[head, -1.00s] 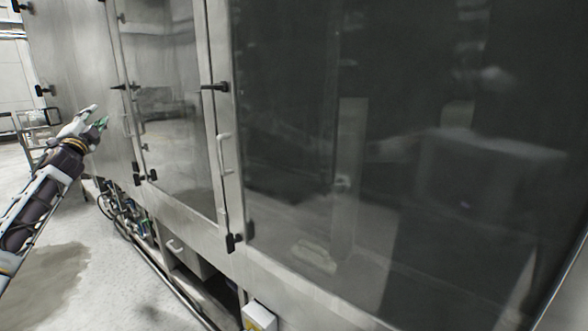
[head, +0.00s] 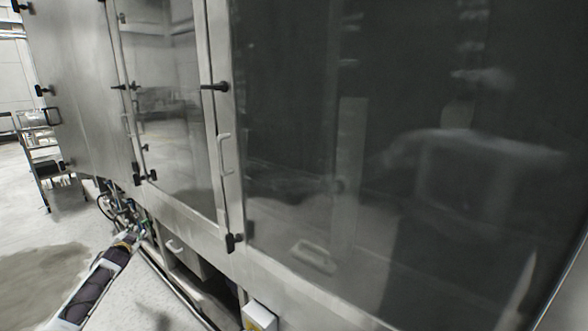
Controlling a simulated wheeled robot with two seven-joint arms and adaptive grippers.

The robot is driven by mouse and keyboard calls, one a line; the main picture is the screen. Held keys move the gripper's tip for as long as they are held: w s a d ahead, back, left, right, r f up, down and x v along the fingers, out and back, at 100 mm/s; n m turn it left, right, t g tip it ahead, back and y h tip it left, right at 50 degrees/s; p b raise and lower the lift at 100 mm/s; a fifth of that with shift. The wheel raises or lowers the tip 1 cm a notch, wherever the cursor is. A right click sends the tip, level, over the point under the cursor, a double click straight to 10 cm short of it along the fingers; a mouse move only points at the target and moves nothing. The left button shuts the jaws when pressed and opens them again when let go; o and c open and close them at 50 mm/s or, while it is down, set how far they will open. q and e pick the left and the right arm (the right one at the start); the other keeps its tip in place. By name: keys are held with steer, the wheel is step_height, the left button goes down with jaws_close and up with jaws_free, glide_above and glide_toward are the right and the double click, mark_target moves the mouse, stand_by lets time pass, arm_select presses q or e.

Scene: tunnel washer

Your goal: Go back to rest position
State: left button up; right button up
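My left arm comes in from the bottom left of the head view, low over the floor. My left gripper (head: 136,233) is at its far end, in front of the hoses under the washer. It is small and blends with the hoses, so I cannot tell whether its fingers are open or shut. No held thing can be made out. The tunnel washer (head: 85,80) fills most of the view, with its doors shut. My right gripper is not in view.
The washer's large dark glass door (head: 300,130) stands close on the right, with a handle (head: 226,153) and black latches. A metal cart (head: 40,160) stands at the far left. Pipes run low along the washer. The floor (head: 30,225) at left is clear, with a wet patch.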

arm_select(q)
steer(key=s+d+f+g+h, duration=0.15)
steer(key=s+d+f, duration=0.35)
steer(key=s+f, duration=0.7)
steer(key=s+d+f+n+g+h, duration=0.1)
steer(key=s+d+f+g, duration=0.3)
steer(key=f, duration=1.4)
steer(key=s+d+f+g+h, duration=0.1)
steer(key=s+d+f, duration=0.5)
steer(key=s+f, duration=0.65)
steer(key=s+d+f+g, duration=0.2)
steer(key=s+d+f, duration=0.4)
steer(key=s+f, duration=0.4)
steer(key=s+d+f+g, duration=0.2)
steer(key=s+d+f, duration=0.5)
steer(key=s, duration=0.5)
steer(key=s+d+f+g, duration=0.1)
steer(key=s+d+f, duration=0.1)
steer(key=s, duration=1)
steer(key=s+d+f+g+h, duration=0.1)
steer(key=s+d+f, duration=0.1)
steer(key=s, duration=1)
steer(key=shift+f+n+g, duration=0.35)
steer(key=shift+f+n, duration=0.05)
steer(key=shift+f, duration=0.5)
steer(key=shift+s+h, duration=0.1)
steer(key=shift+h, duration=0.25)
